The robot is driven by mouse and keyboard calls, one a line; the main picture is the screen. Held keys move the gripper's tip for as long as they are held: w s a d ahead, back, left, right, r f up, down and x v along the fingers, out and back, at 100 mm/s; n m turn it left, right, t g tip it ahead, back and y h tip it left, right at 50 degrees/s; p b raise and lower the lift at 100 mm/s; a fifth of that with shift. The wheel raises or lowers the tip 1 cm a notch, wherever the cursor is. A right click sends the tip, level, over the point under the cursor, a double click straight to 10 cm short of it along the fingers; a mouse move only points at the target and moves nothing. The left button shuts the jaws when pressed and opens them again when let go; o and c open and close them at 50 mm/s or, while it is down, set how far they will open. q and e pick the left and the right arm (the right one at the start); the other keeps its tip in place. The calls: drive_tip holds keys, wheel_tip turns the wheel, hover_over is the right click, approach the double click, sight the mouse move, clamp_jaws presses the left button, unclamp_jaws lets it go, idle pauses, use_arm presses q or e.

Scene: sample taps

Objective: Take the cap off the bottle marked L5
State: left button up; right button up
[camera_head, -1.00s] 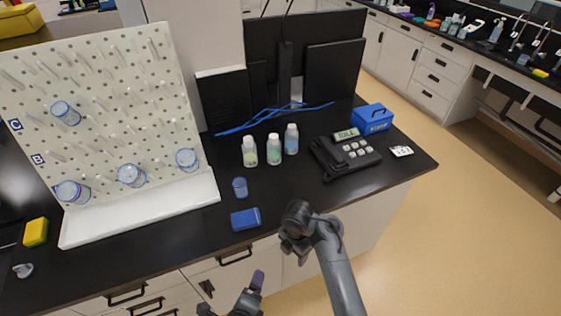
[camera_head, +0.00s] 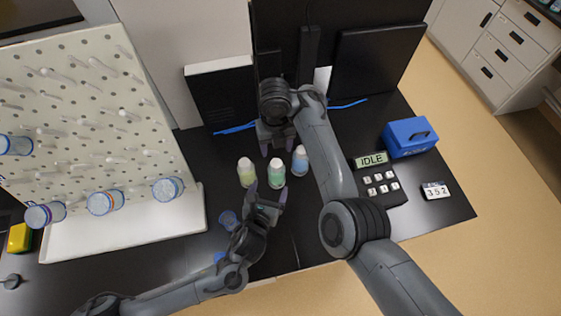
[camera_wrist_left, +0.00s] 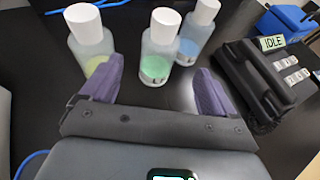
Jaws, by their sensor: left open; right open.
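Three clear bottles with white caps stand upright in a row: one with yellow-green liquid (camera_head: 246,174), one with green liquid (camera_head: 277,176) and one with blue liquid (camera_head: 300,160). I cannot read a mark L5 on any of them. My left gripper (camera_head: 267,194) is open and empty, low in front of the green bottle. In the left wrist view the green bottle (camera_wrist_left: 159,52) stands just beyond and between its fingertips (camera_wrist_left: 158,72). My right gripper (camera_head: 277,148) is open above and behind the green bottle, pointing down. Its fingers appear apart from the caps.
A pegboard (camera_head: 85,110) with blue-tinted beakers stands at left. A keypad device showing IDLE (camera_head: 371,160), a blue box (camera_head: 409,137) and a small counter (camera_head: 435,190) are at right. Monitors (camera_head: 375,62) and a blue cable (camera_head: 234,129) lie behind the bottles.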

sight(274, 177)
use_arm(q)
drive_tip(key=shift+x, duration=0.85)
use_arm(e)
drive_tip(key=shift+s+a+f, duration=0.1)
drive_tip(key=shift+s, duration=0.1)
use_arm(q)
drive_tip(key=x, duration=0.8)
drive_tip(key=shift+w+f, duration=0.15)
